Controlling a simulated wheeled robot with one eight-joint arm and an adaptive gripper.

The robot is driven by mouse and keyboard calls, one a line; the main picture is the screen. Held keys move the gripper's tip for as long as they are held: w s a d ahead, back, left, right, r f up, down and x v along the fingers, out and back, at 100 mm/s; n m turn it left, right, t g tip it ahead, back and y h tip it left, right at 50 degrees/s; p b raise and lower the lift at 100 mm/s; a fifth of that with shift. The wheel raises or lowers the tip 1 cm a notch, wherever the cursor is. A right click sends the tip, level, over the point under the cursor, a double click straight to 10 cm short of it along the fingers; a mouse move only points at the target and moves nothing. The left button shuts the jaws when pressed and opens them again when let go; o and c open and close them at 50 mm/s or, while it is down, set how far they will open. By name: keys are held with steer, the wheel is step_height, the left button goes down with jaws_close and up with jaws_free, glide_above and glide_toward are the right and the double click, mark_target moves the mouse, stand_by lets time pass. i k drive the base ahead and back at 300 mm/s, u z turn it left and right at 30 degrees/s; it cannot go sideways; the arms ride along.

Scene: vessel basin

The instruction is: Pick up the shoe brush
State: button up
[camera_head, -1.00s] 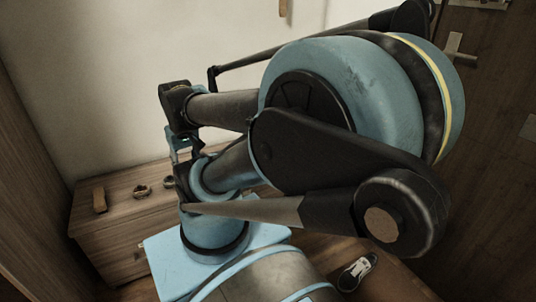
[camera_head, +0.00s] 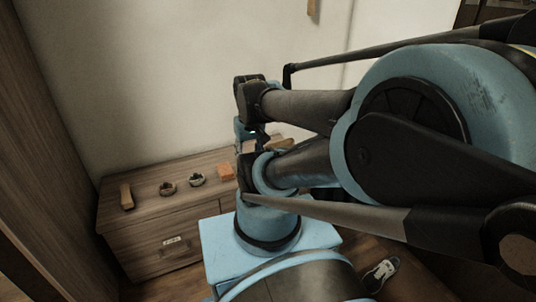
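A brown wooden block-like piece (camera_head: 126,196), which looks like the shoe brush, lies at the left end of the dresser top. A second tan piece (camera_head: 280,145) shows partly behind my arm, and I cannot tell whether it is a brush too. What seems to be my gripper (camera_head: 254,140) is a small blue and black shape at the far end of my arm, near the dresser's right part. My arm links hide much of it. It is well apart from the brown piece at the left. I cannot make out its fingers.
The wooden dresser (camera_head: 155,226) stands against a pale wall. Two small round items, one dark (camera_head: 167,189) and one greyish (camera_head: 196,180), and an orange block (camera_head: 226,172) lie on its top. A dark and white shoe (camera_head: 381,273) is on the floor at the right.

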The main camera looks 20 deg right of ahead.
mark_target(126, 199)
steer(key=z, duration=1.5)
steer(key=k, duration=0.5)
steer(key=u, duration=1.8)
